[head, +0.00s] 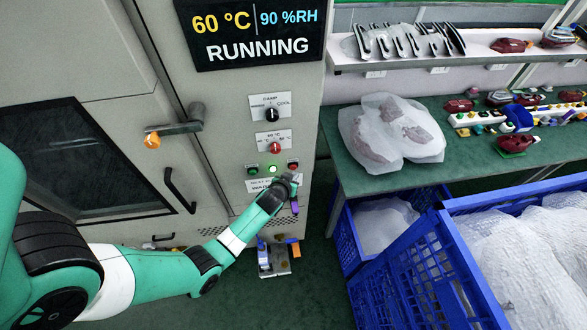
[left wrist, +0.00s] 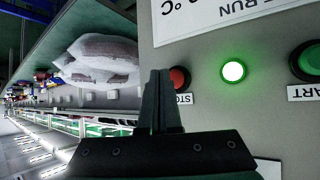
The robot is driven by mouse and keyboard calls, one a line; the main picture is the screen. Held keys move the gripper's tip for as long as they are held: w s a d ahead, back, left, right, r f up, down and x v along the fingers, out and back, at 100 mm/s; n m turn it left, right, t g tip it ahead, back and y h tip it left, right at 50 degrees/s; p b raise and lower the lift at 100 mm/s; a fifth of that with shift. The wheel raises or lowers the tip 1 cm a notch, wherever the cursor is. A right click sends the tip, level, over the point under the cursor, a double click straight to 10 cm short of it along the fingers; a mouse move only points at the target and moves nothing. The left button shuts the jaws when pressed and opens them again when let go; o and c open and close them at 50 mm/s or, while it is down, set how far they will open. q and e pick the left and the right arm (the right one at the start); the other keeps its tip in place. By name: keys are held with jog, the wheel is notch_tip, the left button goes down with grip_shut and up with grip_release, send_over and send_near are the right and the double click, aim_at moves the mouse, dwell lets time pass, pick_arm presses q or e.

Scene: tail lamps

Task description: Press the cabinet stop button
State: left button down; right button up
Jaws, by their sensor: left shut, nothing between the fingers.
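The grey cabinet (head: 235,110) has a control panel on its front. The red stop button (head: 293,166) is the right one in the lower row, and it also shows in the left wrist view (left wrist: 179,79) above a partly covered STOP label. My left gripper (head: 290,178) is just below the stop button. In the left wrist view my left gripper (left wrist: 159,72) is shut and empty. Its fingertips overlap the left edge of the button; I cannot tell whether they touch it. My right gripper is not in view.
A lit green lamp (head: 272,168) sits between the stop button and the green start button (head: 251,168). The display (head: 250,32) reads RUNNING. A green workbench (head: 455,165) with bagged lamps and blue crates (head: 415,275) stand to the right.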

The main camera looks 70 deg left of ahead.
pick_arm(q)
jog(key=shift+a, duration=0.15)
jog(key=shift+w+a, duration=0.1)
jog(key=shift+a, duration=0.2)
jog(key=shift+w+a, duration=0.1)
jog(key=shift+a, duration=0.35)
dwell(0.8)
jog(key=shift+d, duration=0.15)
jog(key=shift+s+d, duration=0.25)
jog(key=shift+d, duration=0.45)
jog(key=shift+s+d, duration=0.2)
jog(key=shift+d, duration=0.6)
jog(key=shift+s+d, duration=0.15)
jog(key=shift+d, duration=0.7)
jog(key=shift+s+d, duration=0.2)
jog(key=shift+d, duration=0.6)
